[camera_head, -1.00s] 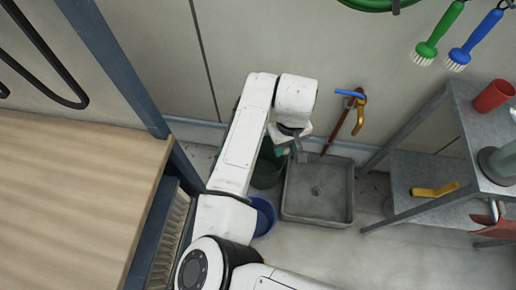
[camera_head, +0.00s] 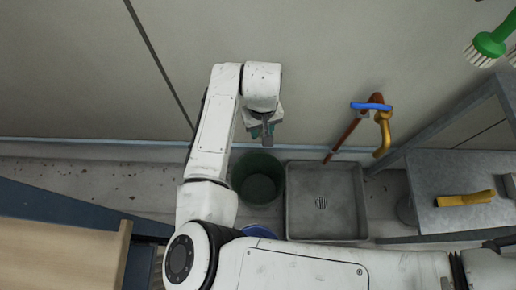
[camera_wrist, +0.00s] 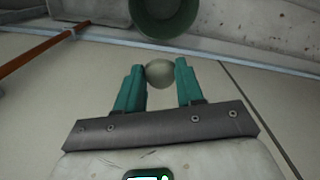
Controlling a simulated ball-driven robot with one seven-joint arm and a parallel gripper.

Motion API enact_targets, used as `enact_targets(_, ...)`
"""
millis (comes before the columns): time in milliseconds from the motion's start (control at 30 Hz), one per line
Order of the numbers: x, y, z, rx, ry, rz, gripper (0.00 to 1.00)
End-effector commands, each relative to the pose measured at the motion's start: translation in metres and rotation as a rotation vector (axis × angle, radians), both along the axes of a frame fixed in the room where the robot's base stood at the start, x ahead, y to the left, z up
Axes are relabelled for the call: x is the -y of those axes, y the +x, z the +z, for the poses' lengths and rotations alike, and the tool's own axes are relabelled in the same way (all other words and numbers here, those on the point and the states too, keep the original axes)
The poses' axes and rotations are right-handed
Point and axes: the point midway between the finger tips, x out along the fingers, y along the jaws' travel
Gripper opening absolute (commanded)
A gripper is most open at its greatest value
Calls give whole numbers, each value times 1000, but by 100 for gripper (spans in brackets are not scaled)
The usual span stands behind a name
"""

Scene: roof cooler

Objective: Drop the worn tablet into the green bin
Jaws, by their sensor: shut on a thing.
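The worn tablet (camera_wrist: 160,74) is a pale, greyish round piece held between the fingertips of my gripper (camera_wrist: 160,68) in the wrist view. The two teal fingers are shut on it from either side. In the head view my gripper (camera_head: 265,132) hangs between the wall and the green bin, and the tablet cannot be made out clearly there. The green bin (camera_head: 257,178) is dark, round and open-topped, standing on the floor left of a grey basin. In the wrist view the bin (camera_wrist: 165,15) is at the top edge, beyond the fingertips and partly cut off.
A grey floor basin (camera_head: 326,233) stands right of the bin, with a tap and blue-handled pipe (camera_head: 372,105) above it. A blue bucket (camera_head: 258,231) is partly hidden by my arm. A metal shelf (camera_head: 460,215) is at right, a wooden-topped bench (camera_head: 70,260) at lower left.

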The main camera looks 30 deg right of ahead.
Motion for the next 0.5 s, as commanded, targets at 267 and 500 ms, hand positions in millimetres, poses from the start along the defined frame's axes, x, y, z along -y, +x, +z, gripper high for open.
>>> enact_targets(267,0,-6,-101,1,2,-134,9)
enact_targets(500,-1,-12,-175,0,1,-249,9)
